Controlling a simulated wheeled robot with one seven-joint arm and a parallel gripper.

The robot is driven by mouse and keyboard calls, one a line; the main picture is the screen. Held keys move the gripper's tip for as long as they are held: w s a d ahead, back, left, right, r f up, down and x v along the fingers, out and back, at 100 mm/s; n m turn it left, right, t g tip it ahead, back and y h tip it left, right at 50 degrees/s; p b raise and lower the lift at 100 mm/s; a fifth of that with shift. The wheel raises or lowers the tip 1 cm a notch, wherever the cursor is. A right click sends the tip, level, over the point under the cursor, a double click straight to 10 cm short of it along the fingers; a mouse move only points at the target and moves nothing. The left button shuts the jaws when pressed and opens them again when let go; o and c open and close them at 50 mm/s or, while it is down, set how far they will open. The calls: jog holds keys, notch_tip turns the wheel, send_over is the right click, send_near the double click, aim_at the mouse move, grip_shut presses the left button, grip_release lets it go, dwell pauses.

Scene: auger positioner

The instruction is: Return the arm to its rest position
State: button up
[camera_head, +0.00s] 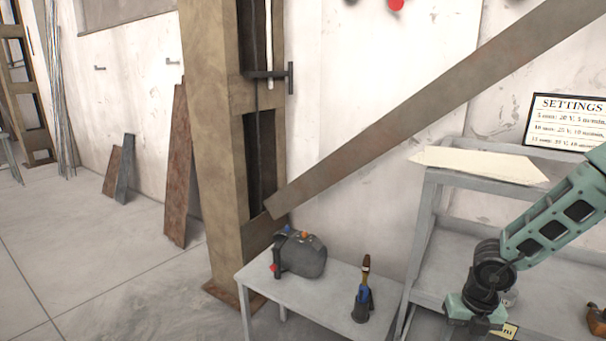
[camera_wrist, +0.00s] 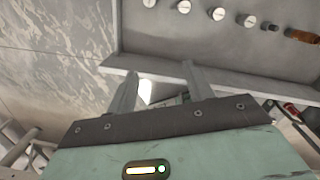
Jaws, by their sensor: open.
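My arm, pale green with dark joints, enters the head view from the right. It bends down at its wrist in front of the grey shelf unit (camera_head: 432,215). My gripper (camera_wrist: 159,70) shows in the wrist view with its two grey fingers apart. I see nothing held between them; a pale patch and other small shapes show beyond the gap. In the head view the fingers are not clear, near the bottom edge.
A low grey table (camera_head: 330,292) holds a dark rounded tool (camera_head: 305,257) and a wooden-handled brush (camera_head: 363,295). A long brown beam (camera_head: 420,110) slants across the wall. A settings sign (camera_head: 568,121) stands at right. Open floor (camera_head: 90,270) lies left.

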jog(key=w+a+r+n+t+y, duration=0.2)
jog(key=w+a+r+n+t, duration=0.1)
jog(key=a+r+n, duration=0.8)
jog(key=s+a+r+n+y, duration=0.1)
jog(key=s+a+r+n, duration=0.15)
jog(key=a+n, duration=0.3)
jog(key=s+a+r+n+y, duration=0.1)
jog(key=s+a+n, duration=0.2)
jog(key=a+n, duration=0.25)
jog(key=s+a+r+n+g, duration=0.1)
jog(key=s+a+r+n, duration=0.1)
jog(key=s+n, duration=0.35)
jog(key=s+a+r+n+g, duration=0.1)
jog(key=s+a+r+n, duration=0.1)
jog(key=s+a+n, duration=0.3)
jog(key=s+d+r+n+h, duration=0.1)
jog(key=s+d+n+h, duration=0.1)
jog(key=s+n, duration=0.3)
jog(key=s+d+r+n+g+h, duration=0.1)
jog(key=s+d+r+n, duration=0.1)
jog(key=s+d+n, duration=0.2)
jog(key=s+n, duration=0.2)
jog(key=n, duration=0.2)
jog(key=shift+d+n+h, duration=0.35)
jog(key=shift+d+h, duration=0.05)
